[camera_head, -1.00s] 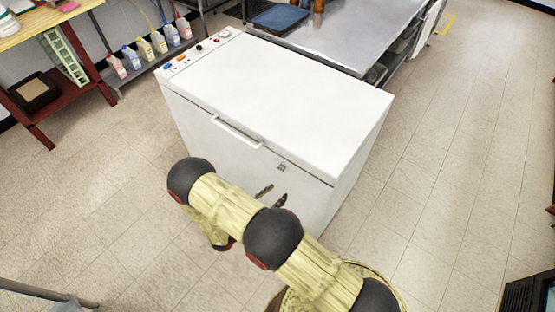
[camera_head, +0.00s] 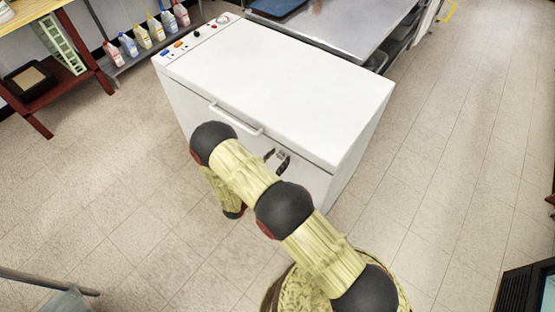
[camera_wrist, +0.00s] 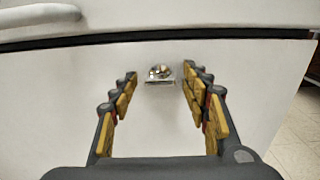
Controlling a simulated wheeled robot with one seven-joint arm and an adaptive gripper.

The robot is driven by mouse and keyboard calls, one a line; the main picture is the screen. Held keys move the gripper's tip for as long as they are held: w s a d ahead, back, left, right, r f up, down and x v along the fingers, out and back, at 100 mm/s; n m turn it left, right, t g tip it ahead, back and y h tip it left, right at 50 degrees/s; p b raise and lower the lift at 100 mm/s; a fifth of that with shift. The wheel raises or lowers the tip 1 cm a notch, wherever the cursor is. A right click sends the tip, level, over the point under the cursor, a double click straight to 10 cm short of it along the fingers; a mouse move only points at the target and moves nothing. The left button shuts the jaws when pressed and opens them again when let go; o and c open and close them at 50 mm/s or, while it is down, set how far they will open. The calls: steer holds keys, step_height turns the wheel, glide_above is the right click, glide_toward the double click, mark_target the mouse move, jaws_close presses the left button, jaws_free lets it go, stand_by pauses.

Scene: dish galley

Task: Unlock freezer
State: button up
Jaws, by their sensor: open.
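The white chest freezer (camera_head: 275,88) stands in the middle of the head view with its lid down. Its handle (camera_head: 236,119) runs along the front edge of the lid, and it also shows at the top left of the wrist view (camera_wrist: 40,14). A small metal lock (camera_wrist: 160,73) sits on the front panel just below the lid seam. My gripper (camera_head: 276,158) is at the front panel, by the lock. In the wrist view my gripper (camera_wrist: 160,88) is open, with one finger on each side of the lock. I cannot tell whether the fingers touch it.
A steel table (camera_head: 340,35) stands behind the freezer. Several bottles (camera_head: 142,37) line a low shelf at the back left. A red-framed stand (camera_head: 45,70) is at the left. The tiled floor (camera_head: 460,170) at the right is clear.

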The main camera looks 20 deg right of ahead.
steer(key=c, duration=0.3)
steer(key=c, duration=0.8)
steer(key=shift+c, duration=0.3)
steer(key=shift+m, duration=0.4)
steer(key=m+b, duration=0.4)
steer(key=m, duration=0.4)
steer(key=shift+f, duration=0.1)
steer(key=m+b, duration=0.2)
steer(key=m, duration=0.2)
steer(key=shift+m, duration=0.4)
steer(key=m+b, duration=0.2)
steer(key=m, duration=0.2)
steer(key=shift+s+b, duration=0.1)
steer(key=shift+b, duration=0.2)
steer(key=shift+m, duration=0.3)
